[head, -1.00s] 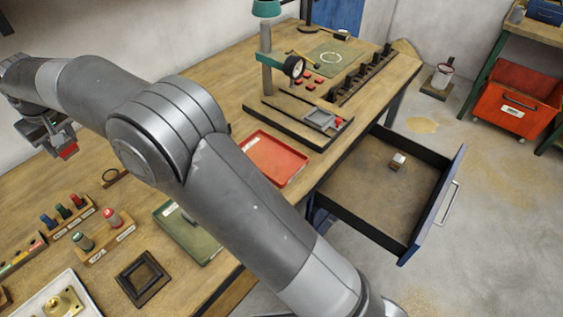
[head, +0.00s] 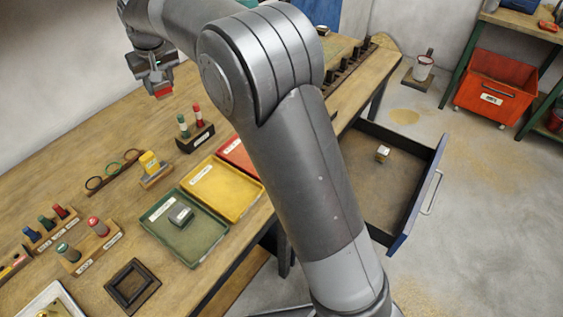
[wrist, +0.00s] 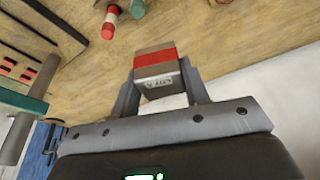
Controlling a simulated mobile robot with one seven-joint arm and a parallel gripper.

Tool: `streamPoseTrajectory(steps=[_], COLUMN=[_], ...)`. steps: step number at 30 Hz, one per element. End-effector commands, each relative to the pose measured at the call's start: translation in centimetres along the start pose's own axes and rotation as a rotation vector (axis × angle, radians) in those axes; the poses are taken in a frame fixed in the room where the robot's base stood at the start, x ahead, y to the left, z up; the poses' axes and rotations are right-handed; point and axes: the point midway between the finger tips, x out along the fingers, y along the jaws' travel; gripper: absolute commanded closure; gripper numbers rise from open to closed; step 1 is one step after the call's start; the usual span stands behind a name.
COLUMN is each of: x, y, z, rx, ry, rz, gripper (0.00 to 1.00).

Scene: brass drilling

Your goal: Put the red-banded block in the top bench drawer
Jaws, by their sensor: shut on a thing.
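The red-banded block (wrist: 157,68) is between the two fingers of my gripper (wrist: 159,82) in the wrist view. It has a red band, a brownish end and a pale label. In the head view my gripper (head: 159,86) is at the upper left, above the far part of the bench, with the block's red (head: 163,93) showing below it. The bench drawer (head: 432,187) is pulled open at the right, well away from my gripper. A small pale-topped block (head: 383,152) lies inside it. My arm hides the drawer's left part.
Green (head: 190,245) and yellow (head: 228,190) trays lie on the bench (head: 75,165); a grey block sits in the green one. A dark rack (head: 196,140) holds upright pegs. My arm covers part of a red tray (head: 238,152). The drawer floor is mostly bare.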

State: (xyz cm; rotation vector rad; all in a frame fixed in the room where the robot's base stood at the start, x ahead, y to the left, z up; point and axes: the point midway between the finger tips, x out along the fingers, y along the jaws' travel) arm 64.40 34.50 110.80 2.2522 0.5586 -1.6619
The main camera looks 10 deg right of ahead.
Motion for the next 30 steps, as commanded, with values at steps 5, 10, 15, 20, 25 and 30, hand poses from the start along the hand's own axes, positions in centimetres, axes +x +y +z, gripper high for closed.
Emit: streamPoseTrajectory(steps=[5, 10, 15, 20, 25, 30], x=[-1.5, -2.9, -4.5, -6.1, -7.9, -9.7], y=[9.2, 17.0, 24.1, 30.0, 35.3, 39.4], z=[2.6, 6.1, 10.9, 16.2, 22.9, 30.4], rx=[0.142, 0.274, 0.410, 0.541, 0.686, 0.835], ry=[0.003, 0.004, 0.004, 0.003, 0.003, 0.003], rz=[0.044, 0.084, 0.126, 0.166, 0.211, 0.258], gripper=[1.00, 1.00, 1.00, 1.00, 1.00, 1.00])
